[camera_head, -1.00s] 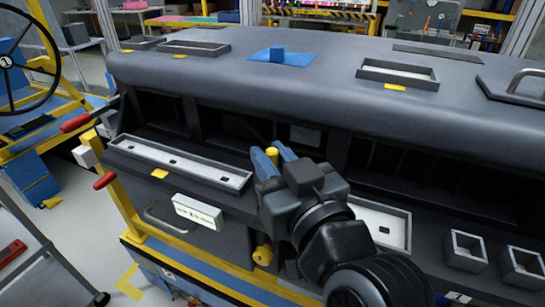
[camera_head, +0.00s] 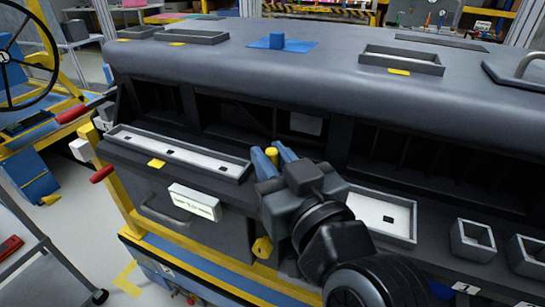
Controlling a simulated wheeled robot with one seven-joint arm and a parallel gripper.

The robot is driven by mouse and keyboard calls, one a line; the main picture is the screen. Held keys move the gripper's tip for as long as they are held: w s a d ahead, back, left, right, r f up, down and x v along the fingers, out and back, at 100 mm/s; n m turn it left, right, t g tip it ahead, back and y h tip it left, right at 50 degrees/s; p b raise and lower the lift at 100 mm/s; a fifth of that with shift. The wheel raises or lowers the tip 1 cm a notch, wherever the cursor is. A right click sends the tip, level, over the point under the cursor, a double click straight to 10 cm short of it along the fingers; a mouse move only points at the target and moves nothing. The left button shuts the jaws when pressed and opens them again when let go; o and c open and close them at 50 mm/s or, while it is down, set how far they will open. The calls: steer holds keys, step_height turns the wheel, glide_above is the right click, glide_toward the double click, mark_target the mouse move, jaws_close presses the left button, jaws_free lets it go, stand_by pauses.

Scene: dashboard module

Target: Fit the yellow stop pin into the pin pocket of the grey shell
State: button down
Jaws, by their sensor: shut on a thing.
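My gripper (camera_head: 272,157) has blue fingers and is shut on the yellow stop pin (camera_head: 271,154). The pin's rounded yellow top shows between the fingertips, and its lower part is hidden. The gripper is in front of the dashboard's dark openings, between the long left tray and the right tray. The large grey dashboard body (camera_head: 240,75) fills the view and seems to be the shell. I cannot tell which recess is the pin pocket. Contact between pin and dashboard cannot be made out.
A long pale-floored tray (camera_head: 240,183) is left of my gripper; another tray (camera_head: 412,226) is partly behind my arm. Two square bins (camera_head: 473,240) (camera_head: 528,262) stand at right. A yellow rail (camera_head: 195,252) runs along the front.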

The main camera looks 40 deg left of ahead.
steer(key=shift+f, duration=0.25)
steer(key=c, duration=0.9)
jaws_free()
steer(key=b+v, duration=0.1)
steer(key=v, duration=0.6)
steer(key=shift+s+d, duration=0.15)
steer(key=shift+d, duration=0.2)
